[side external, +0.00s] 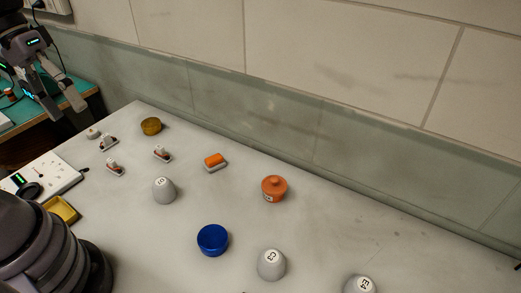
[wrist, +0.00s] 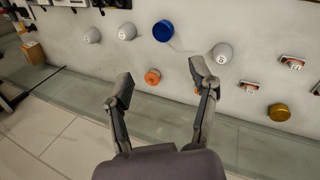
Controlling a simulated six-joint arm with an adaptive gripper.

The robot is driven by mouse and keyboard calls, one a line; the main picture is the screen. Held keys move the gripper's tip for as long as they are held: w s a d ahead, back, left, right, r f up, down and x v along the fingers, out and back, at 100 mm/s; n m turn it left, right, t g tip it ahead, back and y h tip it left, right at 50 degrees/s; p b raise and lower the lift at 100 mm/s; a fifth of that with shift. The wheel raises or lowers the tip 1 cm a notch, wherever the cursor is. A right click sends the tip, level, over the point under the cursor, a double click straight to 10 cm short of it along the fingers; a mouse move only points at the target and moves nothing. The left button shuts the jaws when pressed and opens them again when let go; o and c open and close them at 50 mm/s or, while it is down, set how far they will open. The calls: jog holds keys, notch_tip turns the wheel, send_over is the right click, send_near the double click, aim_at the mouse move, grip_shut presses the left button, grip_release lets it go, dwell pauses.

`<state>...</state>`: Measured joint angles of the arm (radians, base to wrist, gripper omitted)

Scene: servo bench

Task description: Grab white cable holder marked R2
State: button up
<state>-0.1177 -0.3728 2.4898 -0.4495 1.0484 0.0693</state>
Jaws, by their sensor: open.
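Several small white holders with dark and red parts stand on the left of the bench in the side view: one at the front (side external: 114,167), one to its right (side external: 162,153) and one behind (side external: 108,142). Their marks are too small to read there, so I cannot tell which is R2. In the wrist view, similar labelled holders lie at the right: an upper one (wrist: 292,62), a lower one (wrist: 249,86) and one at the edge (wrist: 316,88). My gripper (side external: 60,101) is open and empty, high at the upper left; its spread fingers also show in the wrist view (wrist: 161,79).
A brown-yellow round container (side external: 151,126), orange-topped block (side external: 214,161), orange lidded pot (side external: 274,189), blue round container (side external: 213,240) and grey cups (side external: 164,190) (side external: 271,264) stand around. A yellow tray (side external: 62,209) is at left. A wall bounds the back.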

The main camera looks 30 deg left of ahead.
jog(key=w+d+f+n+h, duration=0.3)
jog(key=w+d+n+h, duration=0.1)
jog(key=w+n+h, duration=0.55)
jog(key=n+t+y, duration=0.6)
jog(key=n+t, duration=0.8)
jog(key=n, duration=0.4)
send_over(158, 149)
jog(key=s+d, duration=0.2)
jog(key=d, duration=0.6)
notch_tip(158, 149, down, 16)
jog(key=s+a+f+n+y, duration=0.1)
jog(key=a+f+y, duration=0.1)
jog(key=f, duration=0.2)
jog(key=s+a+f+n+y, duration=0.1)
jog(key=a+f+n+y, duration=0.1)
jog(key=a+f+y, duration=0.1)
jog(key=s+a+f+n+g+y, duration=0.1)
jog(key=a+f+n+y, duration=0.1)
jog(key=f, duration=0.3)
jog(key=shift+s+a+f+y, duration=0.15)
jog(key=shift+s+a+y, duration=0.25)
jog(key=shift+y, duration=0.05)
jog(key=shift+a+f+n, duration=0.2)
jog(key=shift+f+n, duration=0.05)
jog(key=shift+f, duration=0.1)
jog(key=x, duration=0.7)
jog(key=shift+w+f, duration=0.1)
jog(key=shift+c, duration=0.3)
